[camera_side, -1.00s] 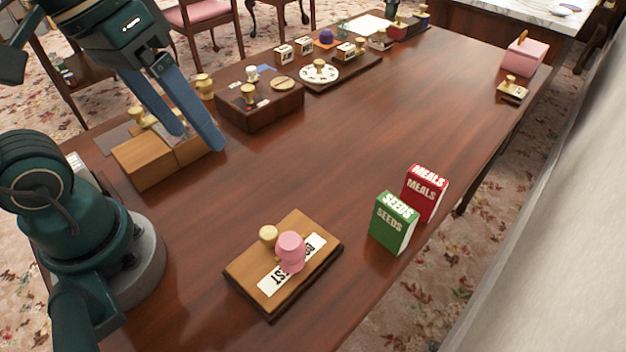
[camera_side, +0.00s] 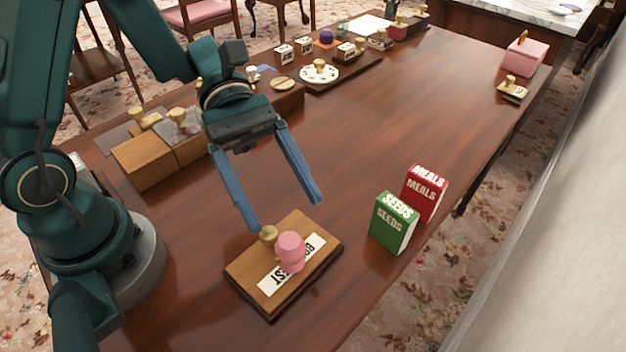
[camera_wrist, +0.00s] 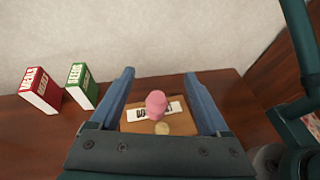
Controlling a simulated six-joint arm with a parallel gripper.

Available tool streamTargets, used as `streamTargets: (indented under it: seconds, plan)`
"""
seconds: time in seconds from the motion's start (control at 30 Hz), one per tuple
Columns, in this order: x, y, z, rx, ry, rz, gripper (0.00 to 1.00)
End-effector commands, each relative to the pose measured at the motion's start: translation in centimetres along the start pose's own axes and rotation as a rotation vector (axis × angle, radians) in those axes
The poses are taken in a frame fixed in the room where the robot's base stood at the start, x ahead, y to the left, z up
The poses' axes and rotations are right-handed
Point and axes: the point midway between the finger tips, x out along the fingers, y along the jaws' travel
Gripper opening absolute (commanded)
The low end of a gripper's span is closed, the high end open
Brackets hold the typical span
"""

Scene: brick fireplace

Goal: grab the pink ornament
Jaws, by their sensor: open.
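The pink ornament (camera_side: 291,250) stands on a wooden board with a white lettered label (camera_side: 307,264) near the front of the table. A small tan knob-like piece (camera_side: 268,235) is beside it on the board. My gripper (camera_side: 287,212) is open and empty, its two blue fingers spread wide, above and behind the board in the side view. In the wrist view the pink ornament (camera_wrist: 156,103) shows between the fingers of my gripper (camera_wrist: 166,78), beyond the tan piece (camera_wrist: 161,128). The fingers do not appear to touch it.
A green SEEDS box (camera_side: 393,223) and a red MEALS box (camera_side: 425,192) stand right of the board. Wooden boxes (camera_side: 150,158) with small items are at the left. A pink box (camera_side: 525,57) is far right. The table's middle is clear.

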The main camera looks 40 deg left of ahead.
Motion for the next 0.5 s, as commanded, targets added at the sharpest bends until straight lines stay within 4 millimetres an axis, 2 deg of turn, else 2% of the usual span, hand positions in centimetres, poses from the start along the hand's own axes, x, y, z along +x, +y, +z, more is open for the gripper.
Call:
streamTargets:
  seconds: [0.1, 0.2, 0.33, 0.5]
  plan:
    - [1.3, -0.1, -2.9, -0.008, -0.004, -0.005, 0.8]
    - [1.9, -0.1, -4.5, -0.004, -0.002, -0.003, 0.8]
    - [2.4, -0.1, -5.5, 0.003, 0.001, -0.003, 0.8]
    - [3.7, -0.1, -5.5, 0.006, 0.001, -0.007, 0.8]
